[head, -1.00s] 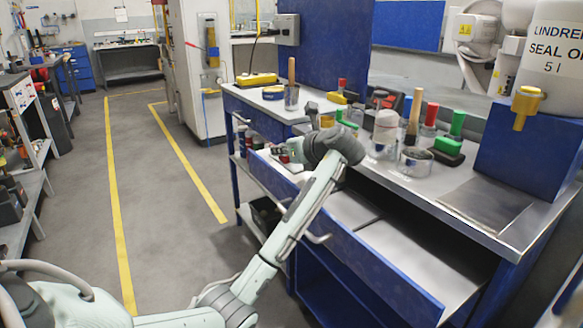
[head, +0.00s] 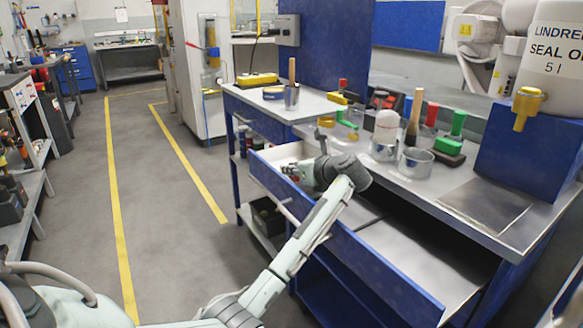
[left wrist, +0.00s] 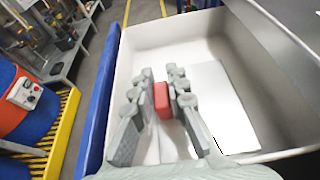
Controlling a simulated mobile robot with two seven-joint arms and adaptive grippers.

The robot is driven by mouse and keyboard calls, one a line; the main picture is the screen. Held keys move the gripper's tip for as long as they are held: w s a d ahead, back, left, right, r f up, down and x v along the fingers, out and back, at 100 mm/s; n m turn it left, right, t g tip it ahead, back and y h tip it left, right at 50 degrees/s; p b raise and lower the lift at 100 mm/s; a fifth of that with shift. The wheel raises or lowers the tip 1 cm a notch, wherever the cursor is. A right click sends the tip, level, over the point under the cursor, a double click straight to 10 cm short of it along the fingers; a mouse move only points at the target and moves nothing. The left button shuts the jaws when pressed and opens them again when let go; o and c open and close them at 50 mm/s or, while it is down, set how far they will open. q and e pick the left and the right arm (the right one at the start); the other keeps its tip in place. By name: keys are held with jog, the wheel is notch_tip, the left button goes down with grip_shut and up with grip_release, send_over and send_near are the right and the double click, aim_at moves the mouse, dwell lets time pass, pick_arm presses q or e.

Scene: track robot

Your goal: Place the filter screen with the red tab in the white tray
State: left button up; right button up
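The red tab (left wrist: 162,100) of the filter screen sits between the fingers of my left gripper (left wrist: 160,88) in the left wrist view. The fingers appear closed on it. The screen itself is hard to tell from the pale surface below. The white tray (left wrist: 185,32) is a pale, walled compartment around and below the gripper. In the head view my left gripper (head: 297,170) is low over the open drawer, at the tray's far left part (head: 285,153). Whether the screen touches the tray's floor cannot be told. My right gripper is not in view.
The blue drawer front (head: 345,240) stands pulled out from the bench. A metal cup (head: 415,162), a white bottle (head: 385,135) and brushes stand on the bench top (head: 440,190) above. The drawer's nearer part (head: 425,260) looks empty.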

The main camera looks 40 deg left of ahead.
pick_arm(q)
jog(key=o, duration=0.3)
jog(key=shift+r, duration=0.1)
jog(key=shift+d+r, duration=0.15)
jog(key=v, duration=1.1)
jog(key=shift+s+d+r, duration=0.1)
jog(key=shift+s+d, duration=0.05)
jog(key=shift+d, duration=0.15)
dwell(0.5)
